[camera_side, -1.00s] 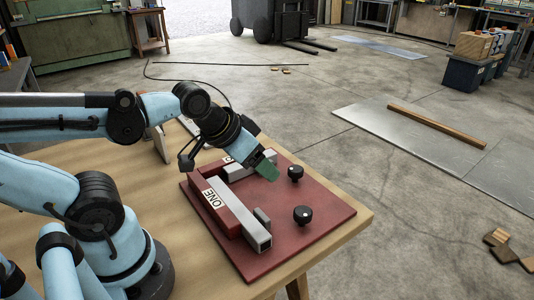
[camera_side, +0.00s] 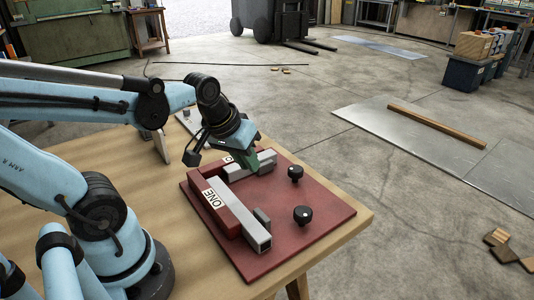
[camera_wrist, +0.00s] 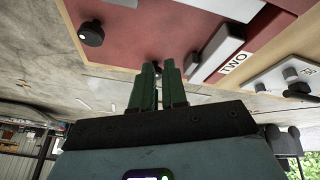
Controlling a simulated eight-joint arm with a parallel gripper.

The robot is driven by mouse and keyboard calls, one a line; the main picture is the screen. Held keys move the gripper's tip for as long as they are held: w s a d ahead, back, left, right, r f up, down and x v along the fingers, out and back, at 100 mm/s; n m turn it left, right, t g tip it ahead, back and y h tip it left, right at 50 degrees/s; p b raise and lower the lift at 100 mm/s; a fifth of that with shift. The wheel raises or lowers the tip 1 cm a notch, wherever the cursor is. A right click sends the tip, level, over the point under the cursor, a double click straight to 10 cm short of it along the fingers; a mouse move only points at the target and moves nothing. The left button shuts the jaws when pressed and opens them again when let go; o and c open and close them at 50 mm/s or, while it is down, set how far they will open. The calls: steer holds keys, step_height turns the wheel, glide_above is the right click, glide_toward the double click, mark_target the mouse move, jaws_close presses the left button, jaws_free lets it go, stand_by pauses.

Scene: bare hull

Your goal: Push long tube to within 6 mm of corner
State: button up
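The long grey tube (camera_side: 240,218) lies on the red plate (camera_side: 320,232) along the red fence marked ONE (camera_side: 213,205). The short grey tube (camera_side: 235,174) lies by the second fence, marked TWO (camera_wrist: 241,63) in the wrist view. The fences meet at the plate's left corner; the exact gap between tube and corner cannot be told. My gripper (camera_side: 250,164), with green fingers, is low at the short tube and partly covers it. Whether it touches is unclear. In the wrist view the fingers (camera_wrist: 159,68) are together with nothing visible held, beside a grey tube (camera_wrist: 215,50).
Two black knobs (camera_side: 302,214) (camera_side: 295,173) stand on the plate's right side. A small grey block (camera_side: 262,216) stands beside the long tube. The wooden table (camera_side: 190,255) is bare left of the plate. A grey item with dark knobs (camera_wrist: 285,78) lies beyond fence TWO.

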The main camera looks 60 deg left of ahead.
mark_target(241, 209)
steer(key=s+a+f+n+g, duration=0.1)
steer(key=a+f+n, duration=0.1)
steer(key=a+n, duration=0.1)
steer(key=s+a+f+n+g+h, duration=0.1)
steer(key=a+n+g, duration=0.1)
steer(key=n, duration=0.3)
steer(key=s+a+f+n+g+h, duration=0.1)
steer(key=a+f+n, duration=0.1)
steer(key=a+n, duration=0.2)
steer(key=shift+f+g, duration=0.3)
jaws_close()
steer(key=shift+s+a+f+n, duration=0.25)
steer(key=shift+a+n, duration=0.05)
steer(key=shift+n, duration=0.2)
steer(key=d, duration=1.2)
steer(key=shift+s, duration=0.1)
steer(key=shift+f, duration=0.85)
steer(key=shift+a, duration=0.15)
